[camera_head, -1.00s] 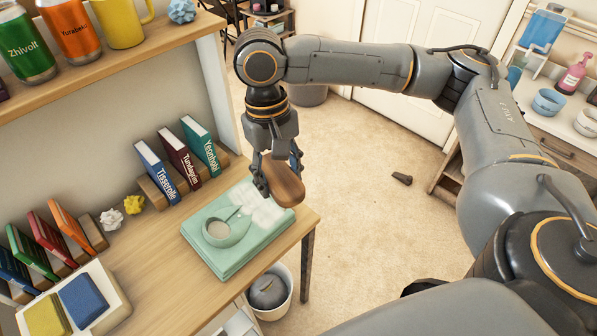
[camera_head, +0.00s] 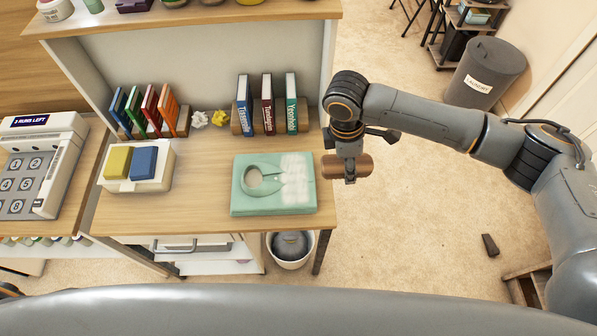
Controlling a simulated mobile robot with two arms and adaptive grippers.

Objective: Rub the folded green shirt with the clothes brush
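The folded green shirt (camera_head: 247,202) lies flat on the wooden desk near its right end. A round collar opening shows on its left half, and whitish patches (camera_head: 295,180) cover much of its right half. My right gripper (camera_head: 350,178) is just to the right of the shirt, past the desk's right edge. It is shut on the clothes brush (camera_head: 364,166), which has a brown wooden body. The brush is held apart from the shirt; its bristles are not clearly seen. My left gripper is out of view.
Behind the shirt stand several books (camera_head: 267,105) on a wooden holder and crumpled paper balls (camera_head: 219,118). A tray with yellow and blue sponge-like blocks (camera_head: 143,163) is at left. A bucket (camera_head: 290,260) stands below the desk's right end. Desk (camera_head: 205,190) left of the shirt is clear.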

